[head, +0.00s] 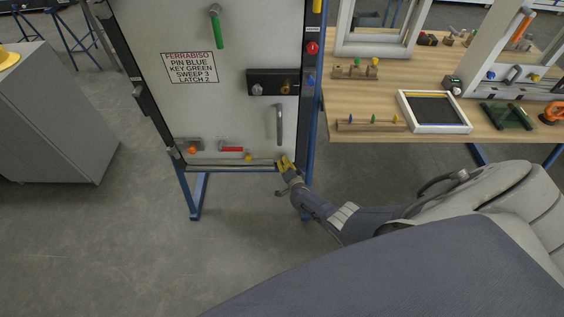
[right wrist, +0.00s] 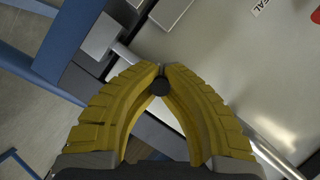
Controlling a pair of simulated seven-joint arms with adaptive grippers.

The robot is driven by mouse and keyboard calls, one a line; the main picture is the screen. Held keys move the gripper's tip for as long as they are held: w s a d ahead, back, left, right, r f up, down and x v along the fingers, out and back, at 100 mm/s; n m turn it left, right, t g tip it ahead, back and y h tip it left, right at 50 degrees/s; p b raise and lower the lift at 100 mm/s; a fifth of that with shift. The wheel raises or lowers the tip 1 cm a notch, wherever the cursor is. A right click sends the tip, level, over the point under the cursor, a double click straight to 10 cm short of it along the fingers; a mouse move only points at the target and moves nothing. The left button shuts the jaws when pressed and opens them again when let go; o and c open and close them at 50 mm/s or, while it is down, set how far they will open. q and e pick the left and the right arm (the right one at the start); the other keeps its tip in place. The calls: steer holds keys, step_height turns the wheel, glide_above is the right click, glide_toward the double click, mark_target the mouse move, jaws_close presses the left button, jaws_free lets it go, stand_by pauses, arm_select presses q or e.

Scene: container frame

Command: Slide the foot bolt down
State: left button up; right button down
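The foot bolt is at the lower right corner of the pale door panel (head: 245,120), largely hidden behind my right gripper (head: 284,163) in the head view. In the right wrist view, the bolt's dark round knob (right wrist: 160,87) sits between the yellow fingers of my right gripper (right wrist: 162,72). The fingers close in around the knob, their tips almost together just beyond it. A silver rod (right wrist: 124,53) shows past the fingers, beside a grey block (right wrist: 101,36). My left gripper is not in view.
The panel carries a grey pull handle (head: 279,124), a black lock plate (head: 262,82), a green handle (head: 217,30) and a red piece (head: 232,149) low down. Blue frame legs (head: 197,196) stand below. A wooden workbench (head: 365,95) is to the right and a grey cabinet (head: 55,120) to the left.

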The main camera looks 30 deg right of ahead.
steer(key=c, duration=1.5)
jaws_free()
steer(key=shift+s+a+f, duration=0.2)
steer(key=shift+a+f, duration=0.05)
steer(key=shift+f, duration=0.15)
steer(key=shift+o, duration=1.1)
steer(key=shift+d+r, duration=0.15)
steer(key=v, duration=1.2)
